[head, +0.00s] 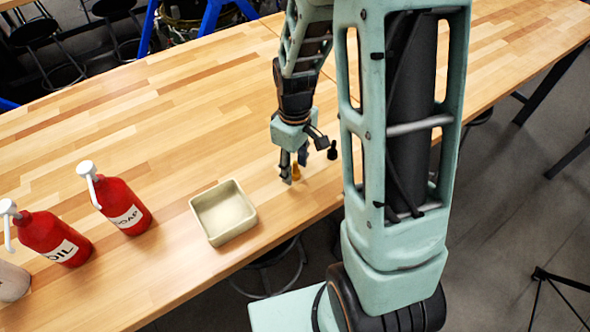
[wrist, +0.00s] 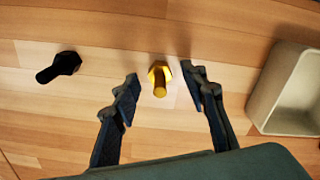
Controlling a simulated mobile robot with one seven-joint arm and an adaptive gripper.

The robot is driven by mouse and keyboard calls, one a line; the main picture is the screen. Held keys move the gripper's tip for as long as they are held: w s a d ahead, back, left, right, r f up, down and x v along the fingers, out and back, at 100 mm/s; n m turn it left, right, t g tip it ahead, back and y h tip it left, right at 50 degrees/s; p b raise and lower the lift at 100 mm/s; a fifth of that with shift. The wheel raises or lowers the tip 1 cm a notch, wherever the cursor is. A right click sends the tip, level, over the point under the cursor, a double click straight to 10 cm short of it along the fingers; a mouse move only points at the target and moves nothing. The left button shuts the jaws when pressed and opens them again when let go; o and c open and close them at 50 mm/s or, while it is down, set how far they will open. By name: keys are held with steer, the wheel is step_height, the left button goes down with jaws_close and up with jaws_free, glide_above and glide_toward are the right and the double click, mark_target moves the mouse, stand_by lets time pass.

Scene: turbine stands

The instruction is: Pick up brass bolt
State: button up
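The brass bolt (wrist: 160,80) stands on the wooden table, between the two fingertips of my gripper (wrist: 162,88) in the wrist view. Gaps show on both sides of the bolt, so the fingers do not touch it. In the head view the brass bolt (head: 296,171) shows as a small golden shape beside the fingers, partly hidden by them. My gripper (head: 291,176) is open and points down close to the tabletop.
A black bolt (wrist: 58,67) is left of my gripper in the wrist view; it also shows in the head view (head: 332,150). An empty beige tray (head: 250,219) is near the table's front edge. Red oil (head: 55,238) and soap (head: 123,205) bottles stand farther left.

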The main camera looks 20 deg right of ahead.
steer(key=shift+f, duration=0.4)
jaws_close()
steer(key=shift+r, duration=0.1)
